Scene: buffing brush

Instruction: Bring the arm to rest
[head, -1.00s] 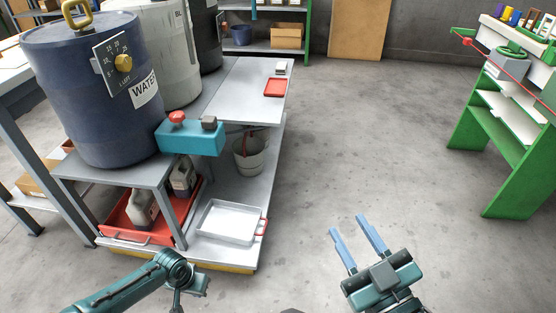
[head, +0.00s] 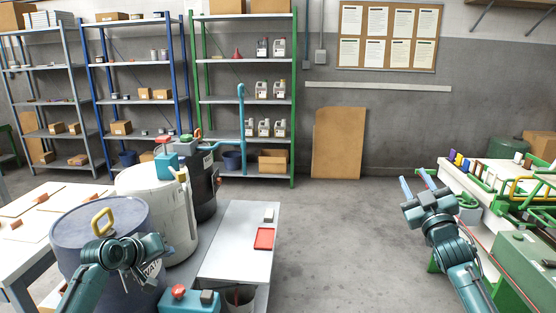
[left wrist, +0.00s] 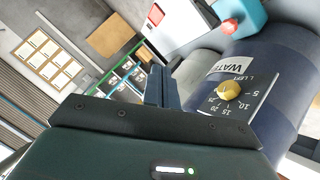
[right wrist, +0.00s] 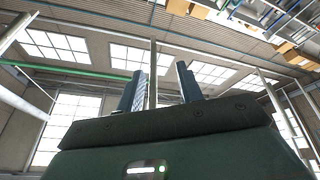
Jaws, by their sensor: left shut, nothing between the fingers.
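My left gripper (head: 165,248) is raised in front of the blue water drum (head: 80,225) in the head view. In the left wrist view its fingers (left wrist: 162,88) are together with nothing between them, and the drum (left wrist: 262,75) with its yellow knob is close at the right. My right gripper (head: 416,181) is raised at the right side of the head view, fingers pointing up and away. In the right wrist view its fingers (right wrist: 158,85) are apart and empty, against the ceiling and windows.
A low grey table (head: 235,240) holds a red tray (head: 264,238); a white drum (head: 150,215) stands beside it. A workbench (head: 500,185) with bottles and a green box (head: 522,255) is close to my right arm. Open floor (head: 340,240) lies between.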

